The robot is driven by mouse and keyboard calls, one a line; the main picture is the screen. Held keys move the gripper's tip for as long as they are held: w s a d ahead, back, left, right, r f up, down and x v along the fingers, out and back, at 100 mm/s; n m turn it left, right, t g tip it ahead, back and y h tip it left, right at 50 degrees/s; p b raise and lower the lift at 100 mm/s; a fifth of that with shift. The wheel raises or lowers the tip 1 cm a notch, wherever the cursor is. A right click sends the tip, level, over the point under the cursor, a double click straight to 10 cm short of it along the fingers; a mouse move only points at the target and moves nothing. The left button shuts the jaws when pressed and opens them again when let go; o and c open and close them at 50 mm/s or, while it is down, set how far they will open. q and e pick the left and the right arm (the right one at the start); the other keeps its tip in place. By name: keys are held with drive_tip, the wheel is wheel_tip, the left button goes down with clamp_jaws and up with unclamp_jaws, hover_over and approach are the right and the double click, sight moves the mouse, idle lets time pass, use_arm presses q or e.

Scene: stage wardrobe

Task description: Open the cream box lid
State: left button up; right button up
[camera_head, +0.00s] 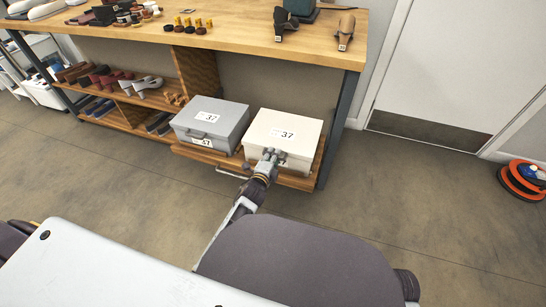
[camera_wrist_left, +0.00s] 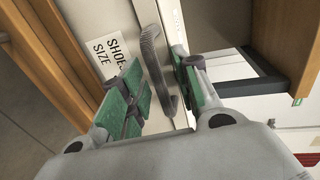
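The cream box (camera_head: 285,130) stands beside the grey box on the low shelf, with its lid down and a "37" label on top. My left gripper (camera_head: 269,157) is at the front face of the cream box and hides part of it. In the left wrist view, a grey curved handle (camera_wrist_left: 158,65) on the box front lies between the two green-padded fingers of my left gripper (camera_wrist_left: 160,90). The fingers are apart, with a gap visible beside the handle. A "shoes size" label (camera_wrist_left: 108,58) shows next to the handle. My right gripper is not in view.
The grey box (camera_head: 211,118) is close on the left, also closed. Both stand on a wooden shelf board (camera_head: 300,182) with a metal bar handle (camera_head: 230,173) at its front. The wooden bench top (camera_head: 240,30) overhangs behind. Floor to the right is clear up to orange rings (camera_head: 520,182).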

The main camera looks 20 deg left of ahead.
use_arm(q)
drive_tip(key=shift+c, duration=0.2)
clamp_jaws()
idle(0.3)
